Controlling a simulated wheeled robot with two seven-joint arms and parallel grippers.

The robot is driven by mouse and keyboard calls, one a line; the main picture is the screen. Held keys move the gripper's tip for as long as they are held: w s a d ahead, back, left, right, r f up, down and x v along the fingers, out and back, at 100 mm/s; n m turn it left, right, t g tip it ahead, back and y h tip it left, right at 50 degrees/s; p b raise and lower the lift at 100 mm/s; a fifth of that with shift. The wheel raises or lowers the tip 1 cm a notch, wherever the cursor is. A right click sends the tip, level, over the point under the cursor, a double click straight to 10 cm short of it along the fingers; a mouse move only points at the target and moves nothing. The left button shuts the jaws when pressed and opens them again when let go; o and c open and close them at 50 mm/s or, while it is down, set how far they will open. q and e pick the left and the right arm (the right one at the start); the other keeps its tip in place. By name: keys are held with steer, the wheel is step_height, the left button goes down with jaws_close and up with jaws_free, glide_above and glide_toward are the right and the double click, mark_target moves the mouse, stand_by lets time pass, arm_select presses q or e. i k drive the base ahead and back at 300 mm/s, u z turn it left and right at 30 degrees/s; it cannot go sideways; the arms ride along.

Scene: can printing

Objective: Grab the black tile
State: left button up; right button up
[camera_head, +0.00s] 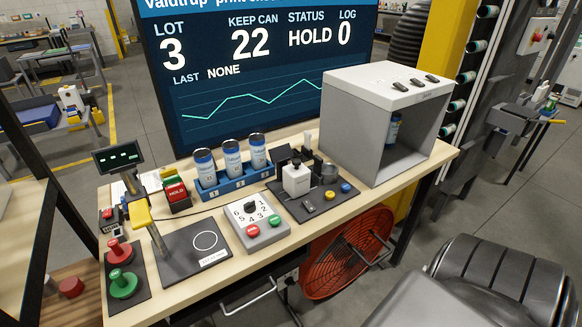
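No piece is plainly labelled as the black tile. Three small dark pieces lie on top of the grey open-fronted box: a left one (400,86), a middle one (416,82) and a right one (432,78). Another small dark piece (308,206) lies on the dark mat (290,203) in front of the white bottle (296,179). I cannot tell which of these is the tile. Neither of my grippers is in view.
The wooden bench (215,287) holds a blue rack (228,186) with three cans, a dial box (252,222), a dark plate (180,262) and red and green knobs (123,284). The grey box (347,128) stands at the right, with a can inside. A large screen (240,75) stands behind.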

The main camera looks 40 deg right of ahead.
mark_target(318, 161)
steer(key=u, duration=2.9)
steer(key=k, duration=3)
steer(key=z, duration=2.35)
steer(key=i, duration=0.5)
steer(key=z, duration=0.1)
